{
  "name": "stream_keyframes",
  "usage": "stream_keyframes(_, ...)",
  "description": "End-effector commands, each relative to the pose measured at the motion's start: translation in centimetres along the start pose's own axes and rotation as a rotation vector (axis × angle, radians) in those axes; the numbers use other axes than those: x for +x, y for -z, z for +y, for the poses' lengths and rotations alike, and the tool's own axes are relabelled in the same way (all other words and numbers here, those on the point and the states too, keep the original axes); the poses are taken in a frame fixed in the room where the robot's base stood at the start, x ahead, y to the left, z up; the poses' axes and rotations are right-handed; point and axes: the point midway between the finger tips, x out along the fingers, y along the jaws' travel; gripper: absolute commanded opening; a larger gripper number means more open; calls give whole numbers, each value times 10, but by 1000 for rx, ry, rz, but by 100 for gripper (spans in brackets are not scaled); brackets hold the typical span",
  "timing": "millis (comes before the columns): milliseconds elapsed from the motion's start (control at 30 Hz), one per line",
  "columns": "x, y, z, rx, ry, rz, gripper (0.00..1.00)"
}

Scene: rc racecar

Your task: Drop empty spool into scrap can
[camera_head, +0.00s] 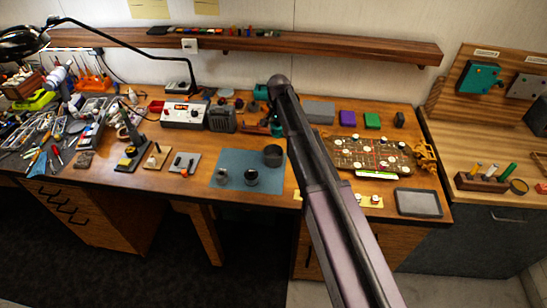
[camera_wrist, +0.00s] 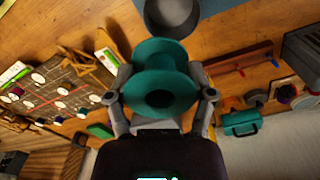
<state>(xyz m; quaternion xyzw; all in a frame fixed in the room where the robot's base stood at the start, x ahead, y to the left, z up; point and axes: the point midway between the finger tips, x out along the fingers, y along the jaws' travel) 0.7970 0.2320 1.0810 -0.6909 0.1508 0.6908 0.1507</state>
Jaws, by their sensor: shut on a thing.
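A teal empty spool (camera_wrist: 160,58) is clamped between the two fingers of my gripper (camera_wrist: 161,82) in the wrist view, with its round end and centre hole facing the camera. The dark grey scrap can (camera_wrist: 174,16) is partly visible at the top edge of the wrist view, beyond the spool. In the head view the can (camera_head: 273,155) stands upright on the blue mat (camera_head: 232,161), just left of my arm.
Two small dark round objects (camera_head: 251,176) (camera_head: 222,175) sit on the mat near the can. A power supply (camera_head: 185,114) stands behind. Tools crowd the bench's left end.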

Motion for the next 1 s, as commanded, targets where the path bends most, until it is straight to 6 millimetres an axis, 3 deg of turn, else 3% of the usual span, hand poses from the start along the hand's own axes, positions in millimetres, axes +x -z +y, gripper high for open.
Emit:
stream_keyframes(700, 49, -1, -1, -1, 0, 0, 36)
stream_keyframes(1000, 59, -1, -1, -2, 0, 0, 36)
